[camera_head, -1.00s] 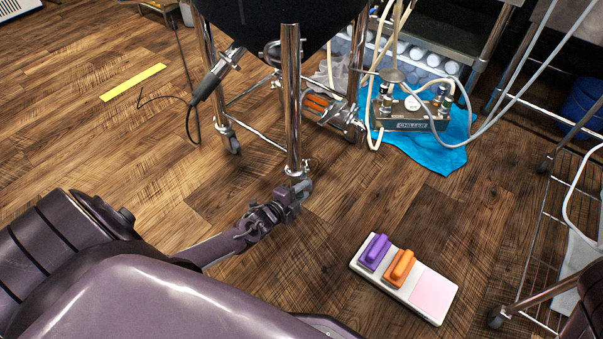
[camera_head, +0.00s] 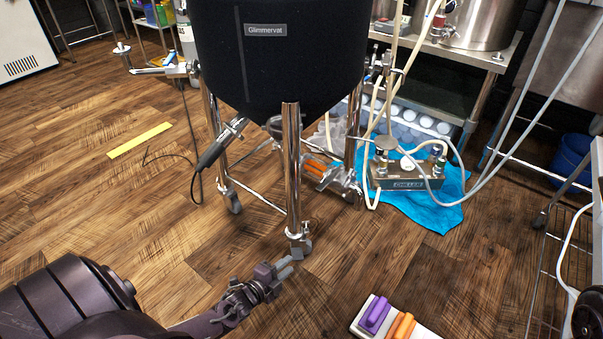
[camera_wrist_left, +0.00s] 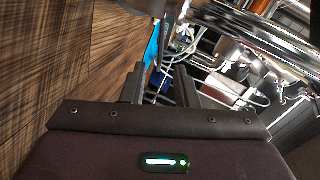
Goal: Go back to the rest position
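My left gripper (camera_head: 288,259) reaches in from the lower left, low over the floor. In the head view its tips are close to the wheeled foot of the vat's front leg (camera_head: 291,175); I cannot tell whether they touch it. In the left wrist view the two fingers (camera_wrist_left: 160,84) stand apart with nothing seen held between them. My right gripper is in neither view.
The black-jacketed vat (camera_head: 285,60) stands on wheeled metal legs. A white tray (camera_head: 360,325) with purple and orange pieces lies at the lower right. A wire rack (camera_head: 560,265) stands at right. Left floor is mostly open.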

